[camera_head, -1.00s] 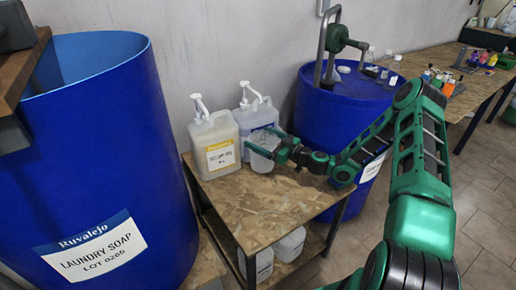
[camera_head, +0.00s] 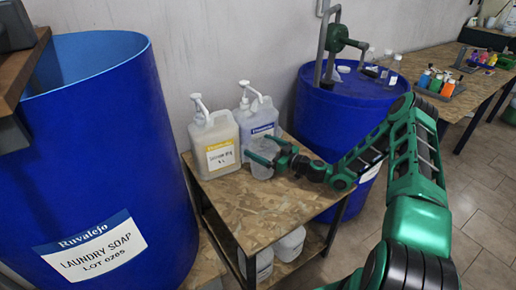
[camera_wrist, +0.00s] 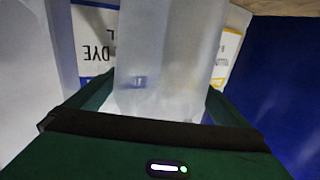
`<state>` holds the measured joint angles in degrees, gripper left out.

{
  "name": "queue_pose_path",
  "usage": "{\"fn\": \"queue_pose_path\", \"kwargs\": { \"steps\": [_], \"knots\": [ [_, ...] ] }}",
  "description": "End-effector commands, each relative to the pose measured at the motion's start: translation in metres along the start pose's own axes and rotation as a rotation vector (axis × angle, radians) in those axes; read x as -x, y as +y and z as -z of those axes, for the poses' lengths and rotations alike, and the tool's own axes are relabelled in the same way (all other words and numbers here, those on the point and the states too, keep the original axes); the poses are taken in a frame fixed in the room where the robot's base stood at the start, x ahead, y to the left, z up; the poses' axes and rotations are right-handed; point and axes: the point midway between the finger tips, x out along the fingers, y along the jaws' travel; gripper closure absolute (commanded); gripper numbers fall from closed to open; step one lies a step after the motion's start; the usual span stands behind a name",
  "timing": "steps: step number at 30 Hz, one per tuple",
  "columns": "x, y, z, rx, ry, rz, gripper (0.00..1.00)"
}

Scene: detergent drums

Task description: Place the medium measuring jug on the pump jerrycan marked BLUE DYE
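The pump jerrycan with the blue label (camera_head: 262,112) stands at the back of the small wooden table, white pump on top. In the wrist view its label (camera_wrist: 92,45) appears upside down; "DYE" is readable and the rest is covered. A translucent measuring jug (camera_head: 261,169) is in front of this jerrycan, low near the tabletop; I cannot tell whether it touches the table. My gripper (camera_head: 262,147) reaches in from the right with a finger on each side of the jug. In the wrist view the jug (camera_wrist: 165,65) fills the space between the fingers, and both appear to touch it.
A yellow-labelled pump jerrycan (camera_head: 214,145) stands just left of the blue-labelled one. A large blue LAUNDRY SOAP drum (camera_head: 100,160) is at left, another blue drum (camera_head: 340,115) at right. The front of the small table (camera_head: 245,213) is clear; white containers (camera_head: 290,243) sit below.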

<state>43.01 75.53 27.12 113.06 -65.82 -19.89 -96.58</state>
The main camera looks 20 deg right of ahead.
Motion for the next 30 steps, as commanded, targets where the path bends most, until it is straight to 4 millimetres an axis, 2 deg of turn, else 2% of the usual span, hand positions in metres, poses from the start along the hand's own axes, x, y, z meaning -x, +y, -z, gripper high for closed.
{"fn": "queue_pose_path", "kwargs": {
  "steps": [6, 8, 11, 21, 27, 30],
  "knots": [
    [0.001, 0.0, 0.003, 0.001, 0.0, -0.001, 0.0],
    [0.006, 0.001, 0.002, 0.0, -0.001, -0.001, 0.0],
    [0.02, 0.001, 0.002, -0.001, -0.001, -0.001, 0.0],
    [0.087, 0.001, 0.002, -0.001, -0.002, -0.002, 0.0],
    [0.112, 0.001, 0.002, -0.001, -0.001, -0.002, 0.0],
    [0.118, 0.0, 0.002, -0.001, -0.001, 0.0, 0.0]
  ]
}}
